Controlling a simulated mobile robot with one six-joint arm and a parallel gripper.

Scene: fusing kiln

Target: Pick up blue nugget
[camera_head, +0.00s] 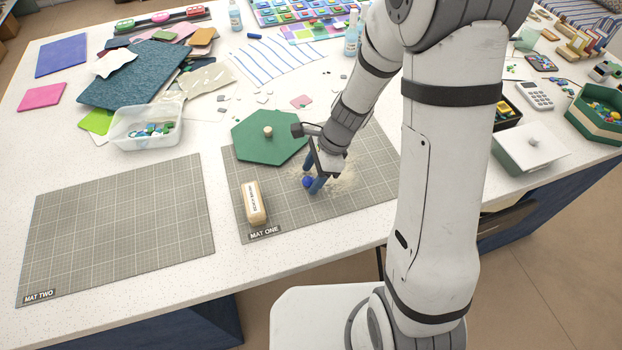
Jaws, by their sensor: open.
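The blue nugget (308,182) is a small, round, deep-blue piece on the grey mat labelled MAT ONE (285,222). My gripper (314,187) points down over the mat at the nugget. Its blue fingers are open, and the nugget shows at the left side of the fingers. I cannot tell whether the fingers touch it or whether it lies fully between them. My arm hides part of the mat's right side.
A green hexagonal lid (262,146) with a knob lies behind the nugget. A beige labelled block (254,204) lies to its left. Pale powder (346,180) is spread right of the gripper. MAT TWO (120,228) is bare. A clear tub (146,138) holds coloured pieces.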

